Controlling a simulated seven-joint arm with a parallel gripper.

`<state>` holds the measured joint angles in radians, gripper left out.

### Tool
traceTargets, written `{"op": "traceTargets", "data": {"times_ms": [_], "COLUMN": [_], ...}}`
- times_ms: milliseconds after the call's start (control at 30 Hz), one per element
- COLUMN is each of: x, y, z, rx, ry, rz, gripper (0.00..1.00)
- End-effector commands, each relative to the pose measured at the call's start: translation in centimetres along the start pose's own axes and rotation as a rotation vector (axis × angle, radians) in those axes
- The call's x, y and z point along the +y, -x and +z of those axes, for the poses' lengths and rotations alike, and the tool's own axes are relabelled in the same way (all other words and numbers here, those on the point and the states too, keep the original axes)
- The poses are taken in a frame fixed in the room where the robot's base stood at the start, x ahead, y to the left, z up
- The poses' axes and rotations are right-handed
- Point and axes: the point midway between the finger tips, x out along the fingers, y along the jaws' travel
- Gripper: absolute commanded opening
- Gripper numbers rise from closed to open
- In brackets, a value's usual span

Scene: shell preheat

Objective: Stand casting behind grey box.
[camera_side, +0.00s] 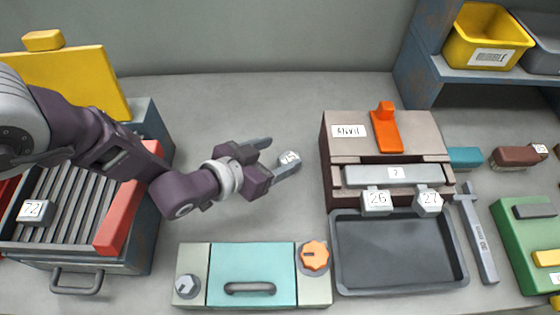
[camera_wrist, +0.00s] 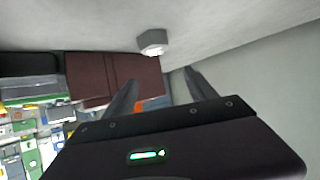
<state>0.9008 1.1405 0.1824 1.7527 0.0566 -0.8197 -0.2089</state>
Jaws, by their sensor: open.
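A small grey casting (camera_side: 289,158) with a white label shows at the tip of my gripper's lower finger in the side view; its number is not clear. My gripper (camera_side: 280,151) is open and empty, left of the brown-grey box (camera_side: 340,140). In the wrist view, a grey casting (camera_wrist: 153,42) shows beyond the open fingertips (camera_wrist: 161,78), apart from them. Castings labelled 26 (camera_side: 377,203) and 27 (camera_side: 428,203) are at the box's front, and one labelled 72 (camera_side: 36,211) is on the grill at left. I cannot tell surely which box is the grey box.
An orange handle (camera_side: 385,130) tops the brown-grey box. A dark tray (camera_side: 456,275) lies in front of it. A turquoise-fronted unit (camera_side: 252,265) stands at the front. A grey hammer-like tool (camera_side: 478,235) lies right. Bare table stretches behind my gripper.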

Motion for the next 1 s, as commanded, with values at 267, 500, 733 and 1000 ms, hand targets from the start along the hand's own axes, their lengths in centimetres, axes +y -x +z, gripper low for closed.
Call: {"op": "traceTargets", "data": {"times_ms": [267, 500, 733, 1000], "x": [0.1, 0.1, -0.9, -0.6], "y": [1.2, 1.2, 0.4, 0.0], "z": [-2.2, -2.2, -2.1, -1.1], "rx": [-0.002, -0.002, -0.075, -0.462], "ry": [0.0, 0.0, -0.01, -0.007], "rz": [0.001, 0.001, -0.043, -0.02], "gripper": [0.7, 0.7, 0.7, 0.7]}}
